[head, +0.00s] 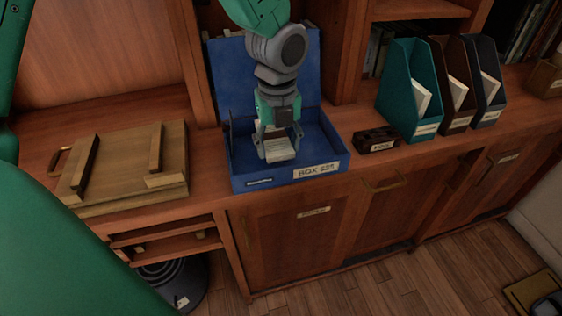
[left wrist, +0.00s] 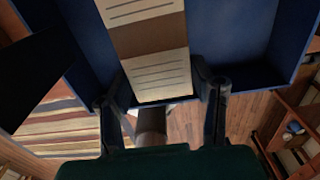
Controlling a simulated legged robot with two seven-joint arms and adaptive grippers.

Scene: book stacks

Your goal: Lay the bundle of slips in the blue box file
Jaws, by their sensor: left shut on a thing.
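The blue box file (head: 243,180) stands open on the wooden counter, its lid leaning up at the back and a label on its front. My left gripper (head: 277,150) points down inside the outline of the box. It is shut on the bundle of slips (head: 281,155), pale lined paper with a brown band, which shows clearly between the fingers in the left wrist view (left wrist: 158,75). Blue box walls (left wrist: 230,40) lie around the bundle there. I cannot tell whether the bundle touches the box floor. My right gripper is not in view.
A wooden board with two raised bars (head: 120,165) lies left of the box. A small dark labelled block (head: 376,140) sits close to its right. Teal, brown and dark magazine files (head: 410,95) stand further right. Wooden uprights flank the lid.

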